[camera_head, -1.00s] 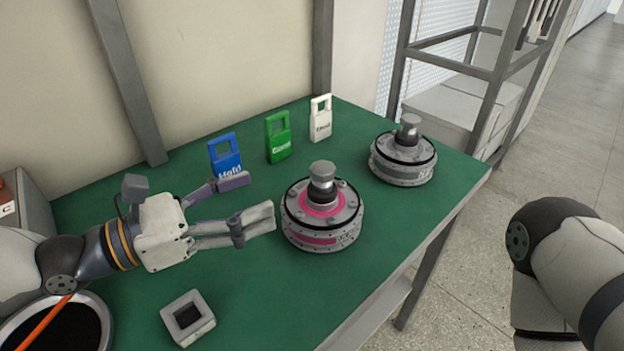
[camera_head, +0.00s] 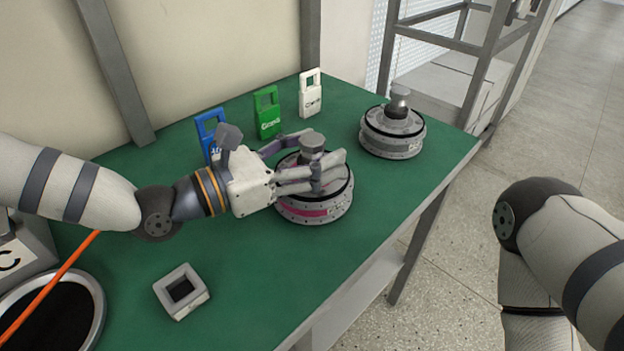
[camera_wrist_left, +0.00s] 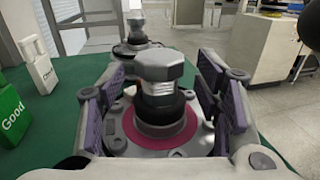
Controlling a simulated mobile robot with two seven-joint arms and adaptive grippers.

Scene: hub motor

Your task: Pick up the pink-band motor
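The pink-band motor (camera_head: 316,212) stands upright on the green table, with a grey shaft and knob on top. My left gripper (camera_head: 318,165) is over it, its open fingers on either side of the shaft. In the left wrist view the knob (camera_wrist_left: 159,70) stands between the two finger pads, with a gap on each side, and the pink ring (camera_wrist_left: 160,130) shows below. A second motor (camera_head: 392,135) without a visible pink band stands farther back right. My right arm (camera_head: 560,235) is at the right edge; its gripper is out of view.
Blue (camera_head: 208,130), green (camera_head: 268,112) and white (camera_head: 310,95) tags stand behind the motor. A grey square frame (camera_head: 181,291) lies at the front left. A round dark-topped object (camera_head: 55,315) and orange cable are at the lower left. The table's right edge is near.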

